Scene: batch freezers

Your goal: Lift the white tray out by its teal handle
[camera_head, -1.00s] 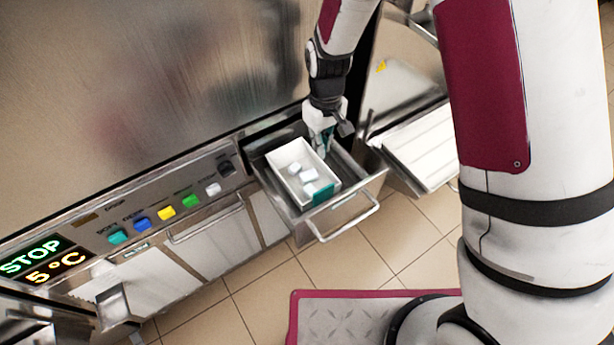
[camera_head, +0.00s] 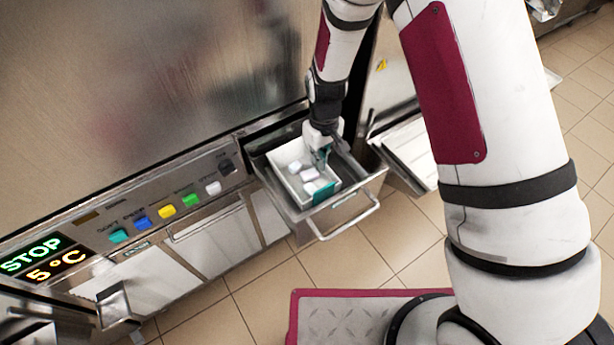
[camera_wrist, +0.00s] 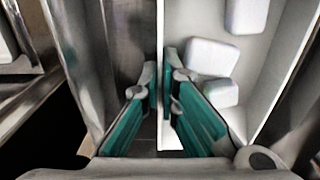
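The white tray (camera_head: 285,180) sits inside the pulled-out metal drawer, with several pale blocks in it. Its teal handle (camera_head: 325,193) shows at the tray's front end, on the side toward the drawer pull; I cannot make it out in the wrist view. My gripper (camera_head: 320,163) reaches down at the tray's right long side, away from the handle. In the wrist view, the teal-padded fingertips of my gripper (camera_wrist: 161,88) stand close on both sides of the tray's upright wall (camera_wrist: 161,35) and appear shut on it. The blocks lie right of the fingers there.
The metal drawer (camera_head: 352,197) surrounds the tray, with a narrow gap at the tray's right side and a bar handle (camera_head: 350,222) in front. A second open drawer (camera_head: 410,150) is to the right. A button panel (camera_head: 165,212) is on the left.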

